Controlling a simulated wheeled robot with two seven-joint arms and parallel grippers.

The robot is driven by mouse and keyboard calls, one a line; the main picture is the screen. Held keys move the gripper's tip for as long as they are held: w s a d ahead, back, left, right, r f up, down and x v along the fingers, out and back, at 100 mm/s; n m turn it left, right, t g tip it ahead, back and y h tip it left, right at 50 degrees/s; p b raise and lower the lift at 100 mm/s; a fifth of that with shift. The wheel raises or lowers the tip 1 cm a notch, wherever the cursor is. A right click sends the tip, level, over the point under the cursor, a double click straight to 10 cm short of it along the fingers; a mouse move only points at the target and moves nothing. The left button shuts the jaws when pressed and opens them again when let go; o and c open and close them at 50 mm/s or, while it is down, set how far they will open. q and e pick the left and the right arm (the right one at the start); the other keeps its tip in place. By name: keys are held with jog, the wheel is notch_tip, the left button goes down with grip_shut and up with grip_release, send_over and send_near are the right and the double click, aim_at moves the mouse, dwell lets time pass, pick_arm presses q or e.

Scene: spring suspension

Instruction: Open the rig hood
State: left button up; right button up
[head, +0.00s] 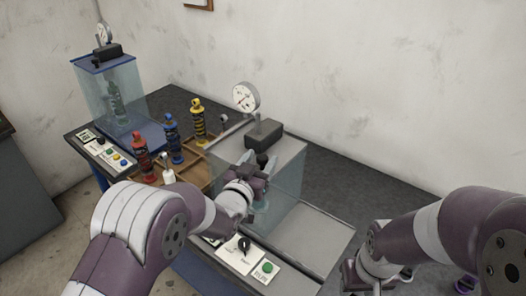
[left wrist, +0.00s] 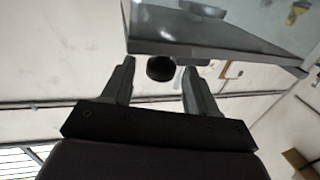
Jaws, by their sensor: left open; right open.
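The near test rig has a clear box-shaped hood (head: 287,195) with a grey top, and it is down. A black knob (head: 262,159) sticks out at its front upper edge. My left gripper (head: 260,161) is open at this knob. In the left wrist view the round black knob (left wrist: 160,68) lies between the fingertips of my left gripper (left wrist: 158,70), with a gap on each side. The hood's edge (left wrist: 210,48) shows just above it there. My right gripper (head: 352,272) is low at the right, away from the hood, partly hidden by its own arm.
A second rig with a clear hood (head: 104,92) stands at the back left. Red (head: 141,155), blue (head: 173,138) and yellow-black (head: 198,121) shock absorbers stand in a wooden tray (head: 195,177). A dial gauge (head: 245,97) rises behind the near hood. A control panel (head: 250,257) is in front.

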pick_arm(q)
jog(key=shift+x, duration=1.1)
pick_arm(e)
jog(key=shift+s+r, duration=0.1)
jog(key=shift+r, duration=0.25)
